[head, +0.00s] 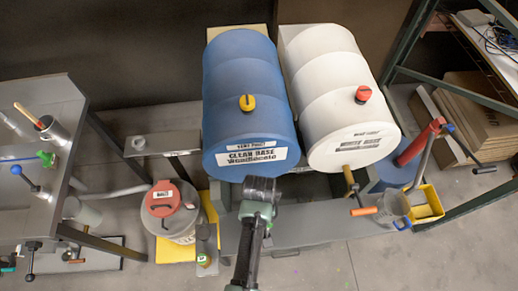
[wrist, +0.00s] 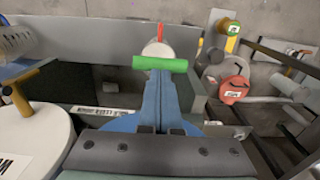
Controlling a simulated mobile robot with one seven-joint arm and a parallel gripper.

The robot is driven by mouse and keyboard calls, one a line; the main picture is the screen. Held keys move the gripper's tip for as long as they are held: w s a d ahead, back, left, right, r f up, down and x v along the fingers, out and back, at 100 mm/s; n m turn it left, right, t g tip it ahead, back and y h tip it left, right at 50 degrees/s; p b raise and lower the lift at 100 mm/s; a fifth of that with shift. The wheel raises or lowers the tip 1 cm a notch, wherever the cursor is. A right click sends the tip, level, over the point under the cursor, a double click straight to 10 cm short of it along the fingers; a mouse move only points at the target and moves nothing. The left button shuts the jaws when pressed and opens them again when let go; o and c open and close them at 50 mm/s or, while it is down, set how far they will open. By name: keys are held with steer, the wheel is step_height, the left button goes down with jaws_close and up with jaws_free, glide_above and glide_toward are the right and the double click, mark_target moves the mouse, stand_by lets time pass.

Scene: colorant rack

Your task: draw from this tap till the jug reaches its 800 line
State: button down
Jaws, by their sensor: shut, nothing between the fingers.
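My gripper (wrist: 160,74) is shut and empty, its pale blue fingers together in the wrist view. Their tips are at the green bar handle (wrist: 148,63) of a tap at the front of the blue drum; whether they touch it, I cannot tell. A pale round thing with a red upright part (wrist: 157,46) shows just beyond; it may be a jug, but its level and lines cannot be read. In the head view my gripper (head: 262,188) hides this tap below the "CLEAN BASE" label of the blue drum (head: 243,90).
A bench (head: 45,110) lies far left, a green-framed shelf right. Open floor lies in front.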

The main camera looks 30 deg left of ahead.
step_height(320, 180, up, 5)
steer(key=p, duration=0.5)
stand_by(0.6)
stand_by(0.6)
